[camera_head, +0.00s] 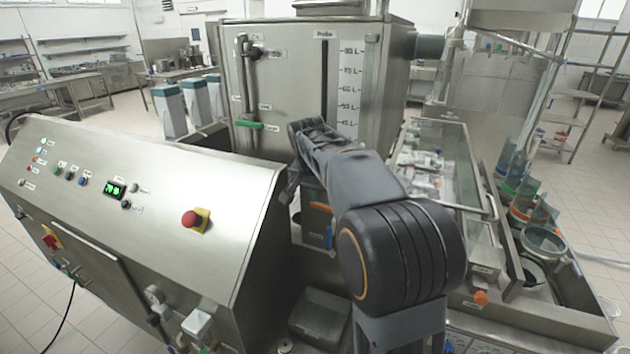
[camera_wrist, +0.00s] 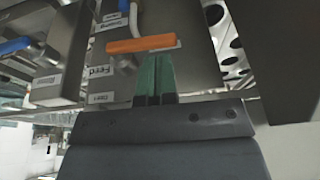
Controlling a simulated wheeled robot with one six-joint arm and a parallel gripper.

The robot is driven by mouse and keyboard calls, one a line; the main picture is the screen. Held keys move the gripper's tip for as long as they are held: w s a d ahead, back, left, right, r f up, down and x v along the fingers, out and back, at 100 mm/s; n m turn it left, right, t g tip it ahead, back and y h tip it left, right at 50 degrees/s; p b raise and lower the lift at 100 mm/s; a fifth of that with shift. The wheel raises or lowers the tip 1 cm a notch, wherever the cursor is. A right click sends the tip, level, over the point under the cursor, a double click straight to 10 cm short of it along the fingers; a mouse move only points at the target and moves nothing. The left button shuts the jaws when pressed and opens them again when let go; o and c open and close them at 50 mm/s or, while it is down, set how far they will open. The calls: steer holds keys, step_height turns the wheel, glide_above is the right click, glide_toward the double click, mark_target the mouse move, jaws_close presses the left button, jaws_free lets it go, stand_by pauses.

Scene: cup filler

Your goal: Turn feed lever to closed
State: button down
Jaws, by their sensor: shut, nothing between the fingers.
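An orange lever handle (camera_wrist: 140,44) lies across the upper middle of the wrist view, on a metal panel. A label (camera_wrist: 100,72) that looks like "Feed" upside down sits on the panel near it, so I take it as the feed lever. My gripper (camera_wrist: 157,56) is shut and empty, its green fingers side by side. Their tips are at the handle's edge; I cannot tell whether they touch it. In the head view an orange handle (camera_head: 320,207) shows low behind my arm, likely the same one; my fingers are not clear there.
A blue handle (camera_wrist: 14,46) is at the left of the wrist view. A perforated metal part (camera_wrist: 224,40) is close on the right. In the head view, the control console (camera_head: 140,215) stands left of my arm, the tank (camera_head: 290,90) with a green handle (camera_head: 250,125) behind.

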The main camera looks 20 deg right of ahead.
mark_target(316, 205)
steer(key=shift+x, duration=1.05)
steer(key=shift+a+f+b, duration=0.1)
steer(key=shift+f+b, duration=0.3)
steer(key=shift+f, duration=0.35)
